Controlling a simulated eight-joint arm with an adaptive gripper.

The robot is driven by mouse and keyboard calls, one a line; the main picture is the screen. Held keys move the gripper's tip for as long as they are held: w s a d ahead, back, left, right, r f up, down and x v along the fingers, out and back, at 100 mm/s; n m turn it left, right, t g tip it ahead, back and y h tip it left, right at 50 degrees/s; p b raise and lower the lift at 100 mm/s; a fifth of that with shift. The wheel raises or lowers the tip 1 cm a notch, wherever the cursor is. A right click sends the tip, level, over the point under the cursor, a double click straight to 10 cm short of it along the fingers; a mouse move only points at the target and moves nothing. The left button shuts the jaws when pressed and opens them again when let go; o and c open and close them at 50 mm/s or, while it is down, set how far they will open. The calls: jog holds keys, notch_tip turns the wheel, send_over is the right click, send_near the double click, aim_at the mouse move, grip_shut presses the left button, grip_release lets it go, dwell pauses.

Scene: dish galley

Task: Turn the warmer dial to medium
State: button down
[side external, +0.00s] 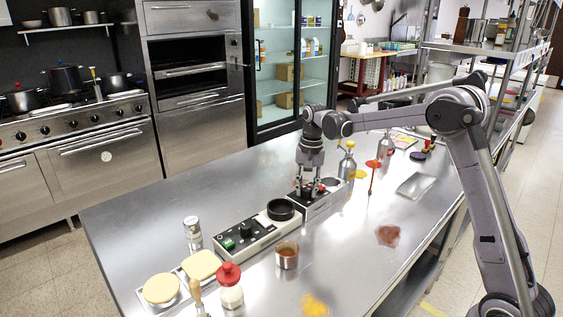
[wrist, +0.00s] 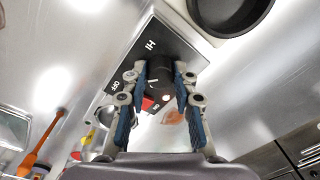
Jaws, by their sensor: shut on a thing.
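The warmer (side external: 318,208) is a low steel unit with a black control plate, on the steel counter. In the wrist view its plate (wrist: 178,47) carries a black dial (wrist: 157,76) and white lettering, with HI above the dial and OFF to its left. A small red part (wrist: 148,103) shows just below the dial. My gripper (wrist: 160,78) points down over the plate, its two blue-padded fingers shut on the dial from either side. In the side view my gripper (side external: 308,193) hides most of the dial. A pale mark shows on the dial, but its exact setting is unclear.
A black round pan (side external: 284,209) sits on the neighbouring unit, which has a control panel (side external: 240,236) with a green switch. A glass jar (side external: 287,255) stands in front.

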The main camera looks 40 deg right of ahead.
aim_at(309, 189)
jog(key=shift+m, duration=0.6)
jog(key=c, duration=1)
grip_release()
jog(key=shift+c, duration=0.2)
notch_tip(309, 189, up, 12)
jog(key=shift+s+d, duration=0.15)
jog(key=shift+s, duration=0.1)
